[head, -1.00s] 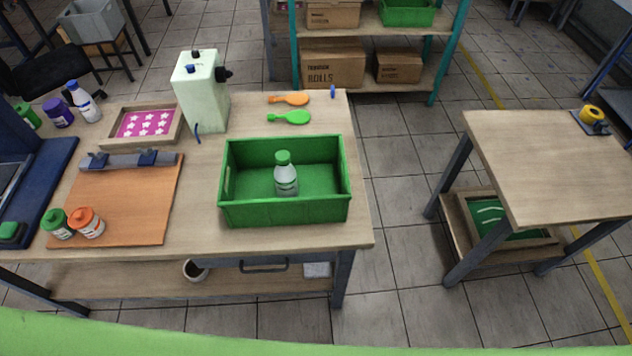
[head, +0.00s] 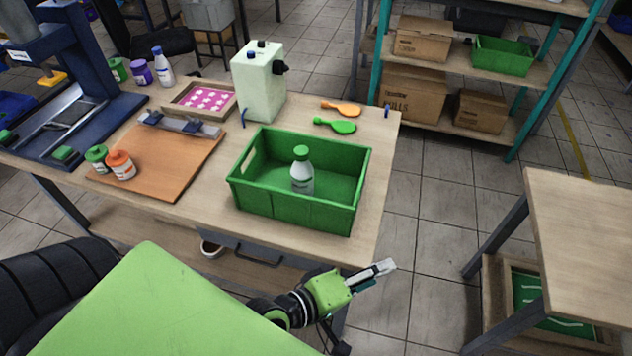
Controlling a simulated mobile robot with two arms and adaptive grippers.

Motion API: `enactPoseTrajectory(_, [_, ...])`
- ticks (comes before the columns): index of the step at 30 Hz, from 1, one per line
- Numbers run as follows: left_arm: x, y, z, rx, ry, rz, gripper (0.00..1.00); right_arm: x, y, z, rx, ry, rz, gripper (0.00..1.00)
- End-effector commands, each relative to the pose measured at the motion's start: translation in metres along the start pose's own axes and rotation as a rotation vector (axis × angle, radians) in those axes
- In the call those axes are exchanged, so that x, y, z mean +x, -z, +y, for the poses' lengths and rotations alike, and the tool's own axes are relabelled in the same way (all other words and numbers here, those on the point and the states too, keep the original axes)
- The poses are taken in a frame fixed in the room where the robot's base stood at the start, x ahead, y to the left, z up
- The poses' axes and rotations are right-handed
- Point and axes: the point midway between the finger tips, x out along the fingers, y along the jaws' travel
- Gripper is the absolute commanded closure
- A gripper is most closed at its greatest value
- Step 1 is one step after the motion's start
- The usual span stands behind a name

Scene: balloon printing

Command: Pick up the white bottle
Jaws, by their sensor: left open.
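A whitish bottle with a green cap (head: 303,175) stands upright inside the green crate (head: 290,211) on the workbench. Another white bottle, with a blue cap (head: 163,72), stands at the back left of the bench beside a purple bottle (head: 140,74). My left gripper (head: 376,272) is in front of the bench's near right edge, below and right of the crate in the picture. It is open, empty and apart from both bottles. My right gripper is not in view.
The crate walls surround the green-capped bottle. A pale green machine (head: 258,84), orange spoon-like piece (head: 342,107) and green one (head: 335,126) lie behind it. Paint jars (head: 121,165) stand on an orange board (head: 170,165). A side table (head: 590,220) is at right.

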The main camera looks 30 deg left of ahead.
Motion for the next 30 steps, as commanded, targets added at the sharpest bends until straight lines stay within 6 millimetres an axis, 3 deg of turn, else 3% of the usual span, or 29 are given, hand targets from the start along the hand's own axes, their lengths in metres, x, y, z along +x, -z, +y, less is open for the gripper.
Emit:
enactPoseTrajectory(8, [-0.013, 0.032, 0.051, -0.402, -0.23, 0.126, 0.57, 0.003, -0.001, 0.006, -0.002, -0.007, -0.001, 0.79])
enactPoseTrajectory(14, [-0.046, 0.087, 0.079, -0.905, -0.502, 0.269, 0.57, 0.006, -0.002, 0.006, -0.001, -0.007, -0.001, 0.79])
enactPoseTrajectory(17, [-0.072, 0.122, 0.077, -1.203, -0.668, 0.355, 0.57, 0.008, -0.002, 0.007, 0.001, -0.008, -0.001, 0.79])
enactPoseTrajectory(21, [-0.104, 0.155, 0.056, -1.531, -0.859, 0.459, 0.57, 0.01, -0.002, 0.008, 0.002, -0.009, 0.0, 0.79])
enactPoseTrajectory(26, [-0.125, 0.171, 0.036, -1.723, -0.981, 0.528, 0.57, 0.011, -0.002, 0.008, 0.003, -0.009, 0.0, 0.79])
enactPoseTrajectory(30, [-0.125, 0.18, 0.034, -1.762, -1.009, 0.543, 0.57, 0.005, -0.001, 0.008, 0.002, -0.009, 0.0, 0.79])
